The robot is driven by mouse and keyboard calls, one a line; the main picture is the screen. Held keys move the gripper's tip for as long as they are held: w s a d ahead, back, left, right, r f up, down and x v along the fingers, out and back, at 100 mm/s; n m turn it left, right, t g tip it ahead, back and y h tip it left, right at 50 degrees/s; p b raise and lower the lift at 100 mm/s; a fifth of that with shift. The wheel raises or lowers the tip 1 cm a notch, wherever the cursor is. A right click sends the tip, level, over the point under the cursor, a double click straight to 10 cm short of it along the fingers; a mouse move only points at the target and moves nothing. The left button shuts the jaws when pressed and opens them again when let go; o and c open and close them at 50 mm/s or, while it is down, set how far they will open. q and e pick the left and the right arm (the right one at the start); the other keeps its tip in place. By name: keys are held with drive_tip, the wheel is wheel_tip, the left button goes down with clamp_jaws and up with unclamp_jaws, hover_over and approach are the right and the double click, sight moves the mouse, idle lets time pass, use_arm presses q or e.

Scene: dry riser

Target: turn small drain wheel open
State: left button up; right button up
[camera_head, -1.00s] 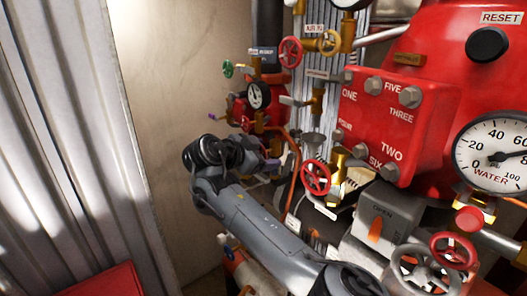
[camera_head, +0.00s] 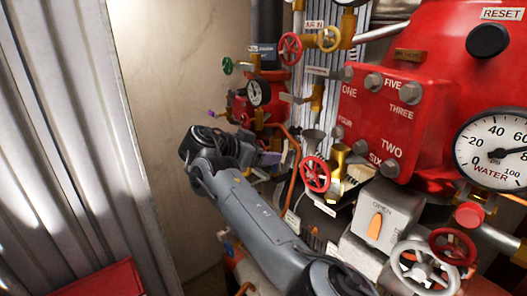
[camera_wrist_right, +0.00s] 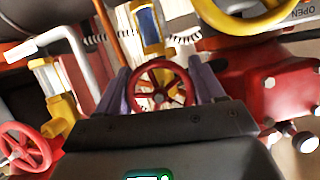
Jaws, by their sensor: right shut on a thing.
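A small red spoked wheel (camera_wrist_right: 161,86) sits between the two purple fingers of my right gripper (camera_wrist_right: 160,88) in the right wrist view. The fingers stand on either side of its rim and are shut on it. In the head view my right gripper (camera_head: 268,158) is low at centre, with a purple fingertip showing; the held wheel is hidden there by the gripper and wrist. Whether it has turned cannot be told. My left gripper is not in view.
A larger red wheel (camera_head: 315,175) stands just right of my gripper. A brass fitting (camera_head: 340,158), an orange pipe (camera_head: 293,175) and a grey OPEN box (camera_head: 382,222) crowd that side. Another red wheel (camera_wrist_right: 22,148) and a yellow wheel (camera_wrist_right: 245,12) flank the fingers.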

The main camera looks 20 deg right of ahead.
drive_tip(key=shift+r+n, duration=0.1)
drive_tip(key=shift+n, duration=0.2)
drive_tip(key=o, duration=0.7)
